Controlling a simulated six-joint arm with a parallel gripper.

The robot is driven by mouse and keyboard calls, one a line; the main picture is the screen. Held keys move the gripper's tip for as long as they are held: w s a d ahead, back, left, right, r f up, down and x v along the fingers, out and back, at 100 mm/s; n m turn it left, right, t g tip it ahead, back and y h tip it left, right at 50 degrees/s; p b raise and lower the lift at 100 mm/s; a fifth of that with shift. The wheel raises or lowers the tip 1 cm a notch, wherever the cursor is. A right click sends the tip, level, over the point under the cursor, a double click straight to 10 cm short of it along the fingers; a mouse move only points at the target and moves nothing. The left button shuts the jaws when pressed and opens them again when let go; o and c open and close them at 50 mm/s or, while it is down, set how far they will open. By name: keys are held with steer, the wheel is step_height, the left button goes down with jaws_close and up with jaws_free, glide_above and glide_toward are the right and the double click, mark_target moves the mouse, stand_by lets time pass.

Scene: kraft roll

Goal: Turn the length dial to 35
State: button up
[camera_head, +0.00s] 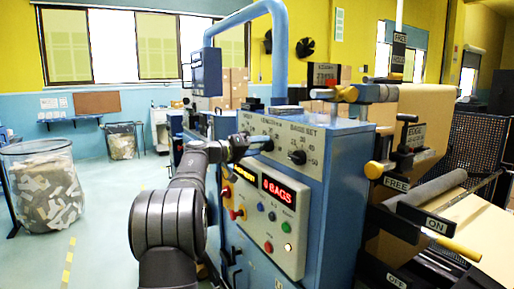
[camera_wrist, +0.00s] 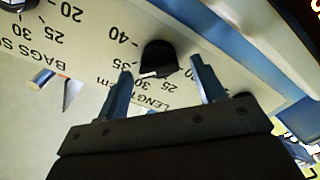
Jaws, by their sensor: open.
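The length dial (camera_wrist: 158,57) is a black knob with a white mark on the pale panel, beside the "LENGTH cm" lettering. Numbers around it include 40, 35, 30 and 25, and the panel appears turned over in the wrist view. The white mark is at the knob's lower edge; I cannot tell its exact reading. My gripper (camera_wrist: 161,77) is open, with one finger on each side of the dial and visible gaps between. In the head view, my gripper (camera_head: 243,145) reaches the panel at the length dial and partly hides it.
The bags-set dial (camera_head: 297,157) sits just right of the length dial. Below are a red display (camera_head: 279,190) and several coloured buttons. Rollers and yellow-ended levers (camera_head: 438,238) project at the right. A scrap bin (camera_head: 45,190) stands left, with open floor between.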

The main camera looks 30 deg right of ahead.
steer(key=shift+a, duration=0.1)
steer(key=a, duration=1.7)
steer(key=shift+a, duration=0.15)
steer(key=d, duration=1.7)
steer(key=shift+d, duration=0.3)
steer(key=m, duration=0.8)
steer(key=shift+s+m, duration=0.1)
steer(key=shift+m, duration=0.3)
steer(key=a, duration=0.6)
stand_by(0.8)
